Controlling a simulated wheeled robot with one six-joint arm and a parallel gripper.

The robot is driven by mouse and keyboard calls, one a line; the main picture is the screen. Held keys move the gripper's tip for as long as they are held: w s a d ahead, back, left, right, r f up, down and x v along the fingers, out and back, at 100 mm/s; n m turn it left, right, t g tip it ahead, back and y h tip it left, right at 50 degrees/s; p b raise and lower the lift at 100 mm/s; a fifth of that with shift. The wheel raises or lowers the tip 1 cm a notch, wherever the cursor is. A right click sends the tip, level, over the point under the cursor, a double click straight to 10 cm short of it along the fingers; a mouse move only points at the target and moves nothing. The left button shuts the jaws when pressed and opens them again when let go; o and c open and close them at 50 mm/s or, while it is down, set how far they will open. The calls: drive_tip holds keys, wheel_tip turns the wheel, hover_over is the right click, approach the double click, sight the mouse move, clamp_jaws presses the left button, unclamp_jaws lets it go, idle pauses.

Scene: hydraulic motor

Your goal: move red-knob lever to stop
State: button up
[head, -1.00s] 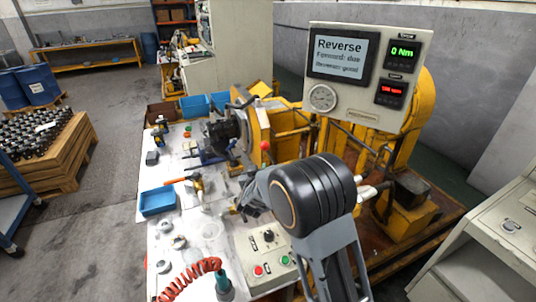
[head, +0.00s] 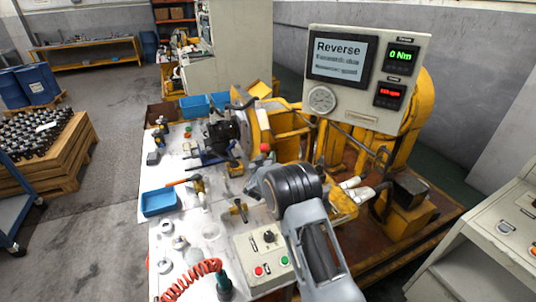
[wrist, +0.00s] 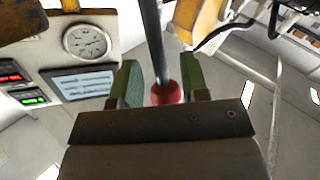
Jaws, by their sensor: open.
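The red knob (head: 265,147) of the lever shows in the head view above my arm, in front of the yellow machine. In the wrist view the knob (wrist: 167,92) and its grey rod lie between the two green-padded fingers of my gripper (wrist: 158,76). The fingers are open, with a visible gap on both sides of the knob. The rod runs up the picture, slightly tilted. In the head view my arm hides the fingers. The display panel (head: 340,58) reads "Reverse" on top, with 0 Nm in green beside it.
The white workbench (head: 170,215) holds a blue tray (head: 158,202), hand tools and small metal parts. A control box (head: 262,255) with buttons and a red coiled hose (head: 190,277) sit near its front. The yellow machine (head: 400,220) stands to the right.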

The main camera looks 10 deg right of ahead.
drive_tip(key=shift+x, duration=1.1)
drive_tip(key=shift+c, duration=0.5)
clamp_jaws()
drive_tip(key=shift+d, duration=0.1)
